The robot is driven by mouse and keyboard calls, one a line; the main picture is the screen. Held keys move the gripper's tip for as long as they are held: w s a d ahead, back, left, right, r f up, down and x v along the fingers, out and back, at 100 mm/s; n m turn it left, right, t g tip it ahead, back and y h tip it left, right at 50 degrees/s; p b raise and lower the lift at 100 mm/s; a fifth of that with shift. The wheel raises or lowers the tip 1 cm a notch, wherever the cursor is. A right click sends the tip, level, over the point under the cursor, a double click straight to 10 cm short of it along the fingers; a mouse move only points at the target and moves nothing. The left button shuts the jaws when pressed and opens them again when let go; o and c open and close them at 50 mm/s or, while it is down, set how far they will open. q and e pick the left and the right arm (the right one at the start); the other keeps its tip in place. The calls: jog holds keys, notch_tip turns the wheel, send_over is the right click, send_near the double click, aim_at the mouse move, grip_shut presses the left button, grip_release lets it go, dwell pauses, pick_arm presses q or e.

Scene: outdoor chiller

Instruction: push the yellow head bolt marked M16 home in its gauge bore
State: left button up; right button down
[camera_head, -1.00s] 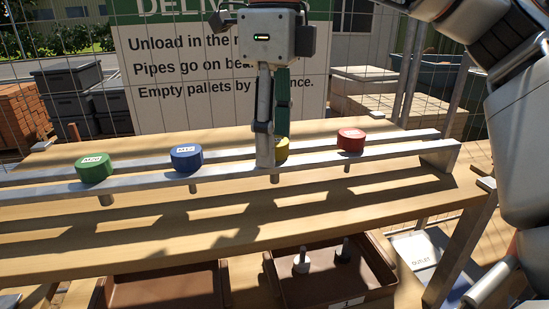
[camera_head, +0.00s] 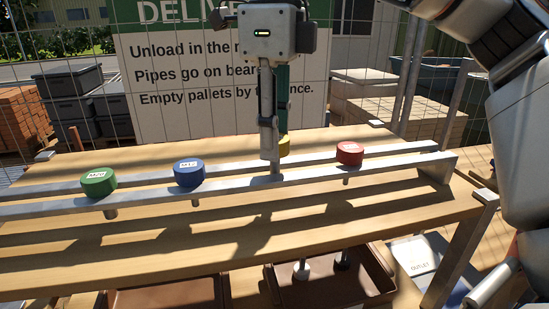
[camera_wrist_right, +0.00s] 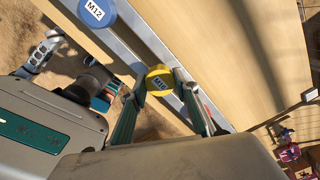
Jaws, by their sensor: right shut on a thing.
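The yellow head bolt (camera_head: 284,146) is held by my right gripper (camera_head: 276,150) above the grey double rail (camera_head: 230,187). Its head stands higher than the neighbouring heads, and part of its grey shank shows below the fingers. In the right wrist view the yellow head (camera_wrist_right: 160,78), with a label that seems to read M16, lies between the two fingertips (camera_wrist_right: 163,84). The grey finger covers part of the head in the head view. The gauge bore under it is hidden.
On the rail, a green head (camera_head: 98,182) and a blue head (camera_head: 188,172) stand to the left, and a red head (camera_head: 349,152) to the right. A brown tray (camera_head: 330,290) with two bolts is below the bench (camera_head: 200,225). The bench front is clear.

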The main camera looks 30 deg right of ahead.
jog(key=shift+r, duration=2.05)
jog(key=c, duration=2.6)
grip_release()
grip_shut()
jog(key=shift+f, duration=0.1)
